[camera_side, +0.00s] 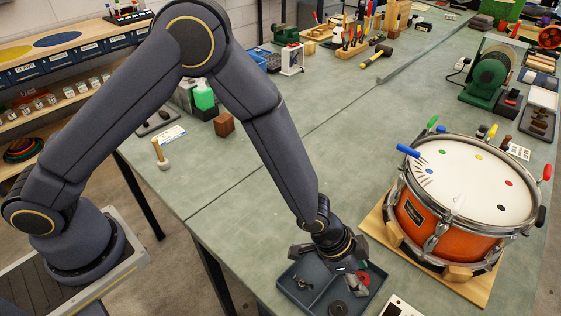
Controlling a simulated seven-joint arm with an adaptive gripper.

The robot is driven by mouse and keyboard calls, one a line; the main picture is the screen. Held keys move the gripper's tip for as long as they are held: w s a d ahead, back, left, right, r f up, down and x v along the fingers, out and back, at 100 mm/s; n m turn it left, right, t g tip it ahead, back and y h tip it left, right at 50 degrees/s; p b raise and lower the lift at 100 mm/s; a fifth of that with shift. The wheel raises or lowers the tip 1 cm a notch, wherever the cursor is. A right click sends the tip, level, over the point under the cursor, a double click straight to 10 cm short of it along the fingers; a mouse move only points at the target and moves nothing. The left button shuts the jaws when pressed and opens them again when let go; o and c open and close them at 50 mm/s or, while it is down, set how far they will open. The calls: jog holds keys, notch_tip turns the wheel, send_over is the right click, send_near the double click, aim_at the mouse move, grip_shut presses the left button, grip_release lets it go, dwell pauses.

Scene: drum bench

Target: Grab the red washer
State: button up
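The red washer (363,278) lies in the dark shallow tray (284,288) at the front edge of the bench, toward the tray's right side. It is partly hidden by my gripper (338,264), which points down over the back of the tray. The gripper's fingers look spread apart, with nothing visible between them. The red washer shows just right of and below the gripper; whether they touch cannot be told.
The tray also holds a dark washer (337,307) and a small metal part (302,284). An orange drum (430,222) on a wooden board (376,222) stands close on the right. A white device (400,308) lies at the front. The bench left of the tray is clear.

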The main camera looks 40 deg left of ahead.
jog(key=c, duration=0.4)
